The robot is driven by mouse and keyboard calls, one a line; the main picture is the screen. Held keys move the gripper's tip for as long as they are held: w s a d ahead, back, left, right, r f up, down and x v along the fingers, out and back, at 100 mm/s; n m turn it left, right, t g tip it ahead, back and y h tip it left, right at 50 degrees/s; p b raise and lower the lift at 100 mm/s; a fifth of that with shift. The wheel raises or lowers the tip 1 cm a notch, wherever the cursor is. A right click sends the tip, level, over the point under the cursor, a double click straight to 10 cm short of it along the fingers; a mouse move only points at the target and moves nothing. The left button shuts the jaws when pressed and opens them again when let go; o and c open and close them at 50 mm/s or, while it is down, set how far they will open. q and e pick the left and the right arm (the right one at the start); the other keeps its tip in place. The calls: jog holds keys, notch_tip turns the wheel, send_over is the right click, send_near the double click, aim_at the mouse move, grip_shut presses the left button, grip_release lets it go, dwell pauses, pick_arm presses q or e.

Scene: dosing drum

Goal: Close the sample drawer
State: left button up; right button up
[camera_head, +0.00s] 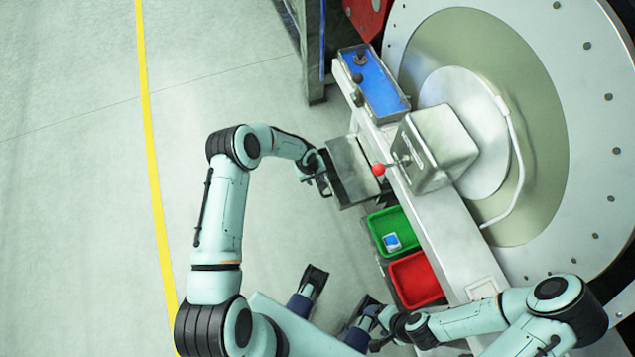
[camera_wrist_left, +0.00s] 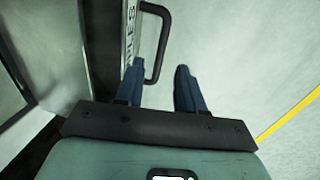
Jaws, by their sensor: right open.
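The sample drawer (camera_head: 352,172) is a grey metal box standing out from the side of the white machine frame, so it is open. In the left wrist view its front panel (camera_wrist_left: 129,28) shows part of a printed label, and a black bow handle (camera_wrist_left: 163,40) stands out from it. My left gripper (camera_head: 321,184) is at the drawer's front. In the left wrist view its two blue fingers (camera_wrist_left: 160,68) are apart, with the lower end of the handle between them; contact cannot be told. My right gripper (camera_head: 373,328) is open, low in the head view, away from the drawer.
A green bin (camera_head: 377,222) holding a small blue-and-white item (camera_head: 392,241) and a red bin (camera_head: 417,279) sit beside the frame. A red-knobbed lever (camera_head: 379,169), a blue panel (camera_head: 381,84) and a big round drum (camera_head: 545,110) are nearby. Floor left is clear.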

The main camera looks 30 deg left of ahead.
aim_at(317, 183)
pick_arm(q)
jog(key=shift+w+d+f+b, duration=0.15)
jog(key=shift+f+b, duration=0.05)
jog(key=shift+f, duration=0.95)
jog(key=shift+w+d+f+b, duration=0.1)
jog(key=shift+w+f+b, duration=0.05)
jog(key=shift+f, duration=0.95)
pick_arm(e)
jog(key=shift+w+f, duration=0.2)
jog(key=shift+f, duration=0.15)
pick_arm(q)
jog(key=shift+c, duration=0.3)
